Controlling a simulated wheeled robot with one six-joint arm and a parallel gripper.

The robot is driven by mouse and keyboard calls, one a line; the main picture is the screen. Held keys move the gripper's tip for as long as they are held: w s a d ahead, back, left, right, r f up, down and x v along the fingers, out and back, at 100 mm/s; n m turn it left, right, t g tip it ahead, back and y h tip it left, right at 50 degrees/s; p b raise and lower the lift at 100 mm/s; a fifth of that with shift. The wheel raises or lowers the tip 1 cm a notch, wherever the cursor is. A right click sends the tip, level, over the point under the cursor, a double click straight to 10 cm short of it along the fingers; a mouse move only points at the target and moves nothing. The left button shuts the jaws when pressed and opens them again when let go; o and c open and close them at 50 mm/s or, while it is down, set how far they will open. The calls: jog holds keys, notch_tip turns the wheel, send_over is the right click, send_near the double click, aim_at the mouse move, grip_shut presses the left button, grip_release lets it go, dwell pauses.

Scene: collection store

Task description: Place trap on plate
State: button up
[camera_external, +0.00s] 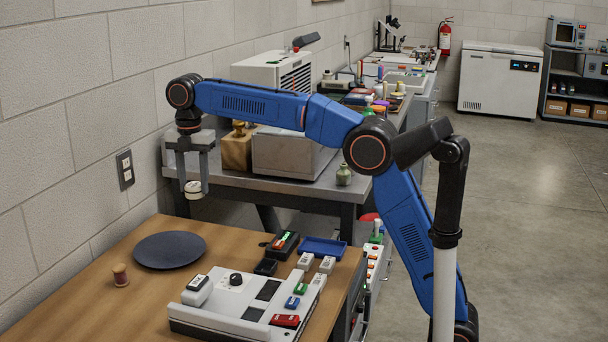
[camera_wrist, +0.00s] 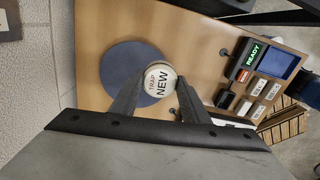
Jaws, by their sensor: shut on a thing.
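The trap is a small round white piece (camera_external: 194,190) with a dark band, held between the fingers of my gripper (camera_external: 193,172). In the wrist view the trap (camera_wrist: 159,80) shows a white top with the words "TRAP NEW", and the fingers of my gripper (camera_wrist: 155,95) close on its two sides. The plate (camera_external: 169,250) is a flat dark blue-grey disc on the wooden table. It also shows in the wrist view (camera_wrist: 118,64), partly behind the trap. My gripper holds the trap in the air above table height, clear of the plate.
A small brown spool-like piece (camera_external: 121,275) stands left of the plate. A white device (camera_external: 237,308) with coloured blocks lies right of the plate, near a black box (camera_external: 283,244) and a blue tray (camera_external: 324,248). The wall (camera_external: 70,150) is close on the left.

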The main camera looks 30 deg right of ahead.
jog(key=s+a+f+m, duration=0.1)
jog(key=a+f, duration=0.3)
jog(key=a, duration=0.5)
send_near(169, 248)
jog(key=shift+s, duration=0.1)
jog(key=shift+f, duration=2.65)
jog(key=shift+f, duration=0.1)
jog(key=o, duration=1)
jog(key=shift+c, duration=0.2)
jog(key=shift+o, duration=0.3)
notch_tip(169, 248, up, 12)
